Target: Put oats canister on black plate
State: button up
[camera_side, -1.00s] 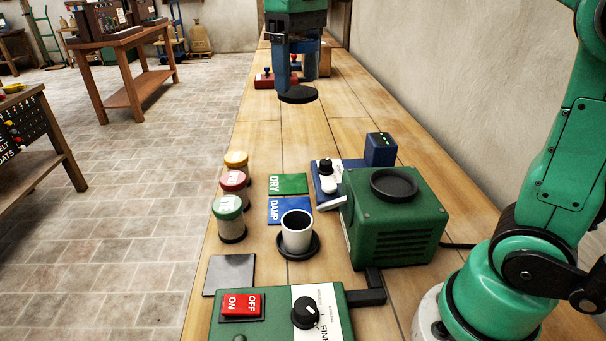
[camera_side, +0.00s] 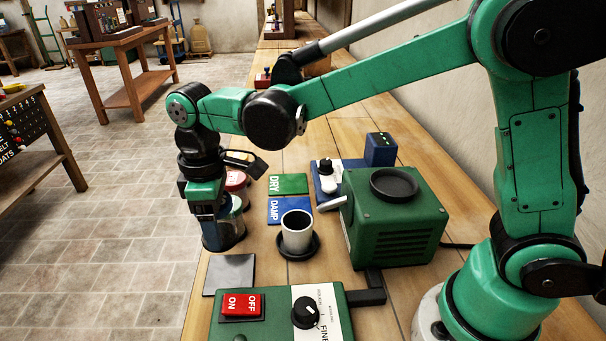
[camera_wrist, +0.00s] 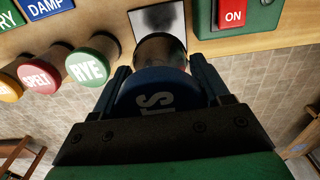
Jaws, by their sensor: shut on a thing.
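The oats canister shows in the wrist view as a blue lid (camera_wrist: 155,92) with partly visible white letters and a clear body below it. My gripper (camera_wrist: 163,75) is shut on it, one finger on each side. In the side view my gripper (camera_side: 213,222) is low at the left bench edge, and the canister body (camera_side: 228,237) is largely hidden by it. The black plate, a flat dark square (camera_side: 230,274), lies just nearer the camera. It also shows in the wrist view (camera_wrist: 158,17), partly behind the canister. I cannot tell whether the canister touches anything.
The green-lidded rye canister (camera_wrist: 92,60) and red-lidded spelt canister (camera_wrist: 40,76) stand beside my gripper. A white cup (camera_side: 296,232) on a dark saucer, a green switch box (camera_side: 270,315) and a green machine (camera_side: 395,220) stand to the right.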

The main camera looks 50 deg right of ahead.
notch_tip(320, 180, down, 8)
jog(key=shift+r, duration=0.1)
dwell(0.4)
jog(key=o, duration=1.5)
notch_tip(320, 180, up, 12)
jog(key=shift+f, duration=0.1)
jog(key=shift+s+d+f+m+t, duration=0.1)
jog(key=shift+s+d+m+t, duration=1.3)
jog(key=shift+d, duration=0.8)
jog(key=shift+s+d+f+m+t, duration=0.1)
jog(key=shift+s+d+m+t, duration=1)
jog(key=shift+d+m, duration=0.8)
jog(key=shift+s+d+m+t, duration=1.15)
jog(key=shift+s+d, duration=0.25)
jog(key=shift+d, duration=1.05)
